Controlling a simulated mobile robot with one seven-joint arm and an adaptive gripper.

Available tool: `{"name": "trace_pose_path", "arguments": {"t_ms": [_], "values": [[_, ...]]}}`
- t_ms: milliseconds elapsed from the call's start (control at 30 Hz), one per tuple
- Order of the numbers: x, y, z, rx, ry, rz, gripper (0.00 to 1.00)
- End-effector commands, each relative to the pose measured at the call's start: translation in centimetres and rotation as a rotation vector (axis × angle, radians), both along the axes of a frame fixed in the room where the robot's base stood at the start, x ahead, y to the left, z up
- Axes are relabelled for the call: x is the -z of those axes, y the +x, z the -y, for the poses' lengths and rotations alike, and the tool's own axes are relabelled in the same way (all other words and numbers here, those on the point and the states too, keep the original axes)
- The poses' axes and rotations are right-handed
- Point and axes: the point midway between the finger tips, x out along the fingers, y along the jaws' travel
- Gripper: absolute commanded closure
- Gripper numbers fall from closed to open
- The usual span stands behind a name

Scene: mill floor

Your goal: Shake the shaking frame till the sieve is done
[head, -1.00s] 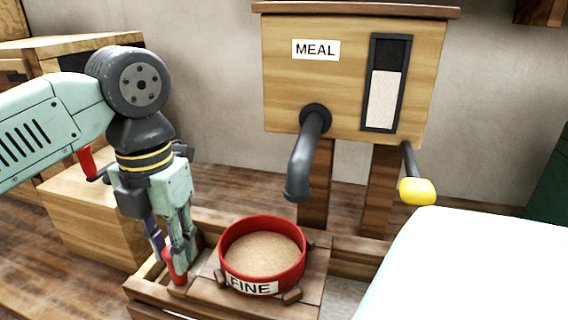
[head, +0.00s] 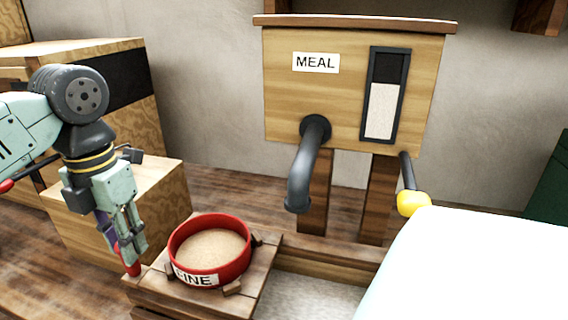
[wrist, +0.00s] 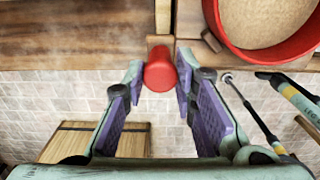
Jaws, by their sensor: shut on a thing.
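The red sieve (head: 210,252) marked FINE sits on the wooden shaking frame (head: 256,287), held between small wooden blocks. Tan meal (head: 212,249) lies in the sieve; how much has passed through cannot be told. My gripper (head: 127,258) is at the frame's left end, shut on its red handle (head: 131,267). In the wrist view, the red handle (wrist: 160,70) stands between my purple-padded fingers (wrist: 160,105), and part of the sieve (wrist: 262,55) shows at upper right.
A wooden bin labelled MEAL (head: 350,100) stands behind, with a dark spout (head: 305,170) and a yellow-ended lever (head: 412,203). Pale meal (head: 310,300) shows in the trough right of the frame. Wooden boxes (head: 130,200) stand behind my arm at the left.

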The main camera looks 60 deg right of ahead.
Motion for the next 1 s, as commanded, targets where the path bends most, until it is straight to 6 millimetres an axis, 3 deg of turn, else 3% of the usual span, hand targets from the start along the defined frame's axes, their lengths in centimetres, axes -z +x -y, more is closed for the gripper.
{"name": "trace_pose_path", "arguments": {"t_ms": [867,900,1000], "values": [[-0.1,1.8,-0.6,-0.002,-0.001,0.003,0.95],[-0.1,1.8,-0.6,-0.002,-0.001,0.003,0.72],[-0.1,1.8,-0.6,-0.002,-0.001,0.003,0.65]]}}
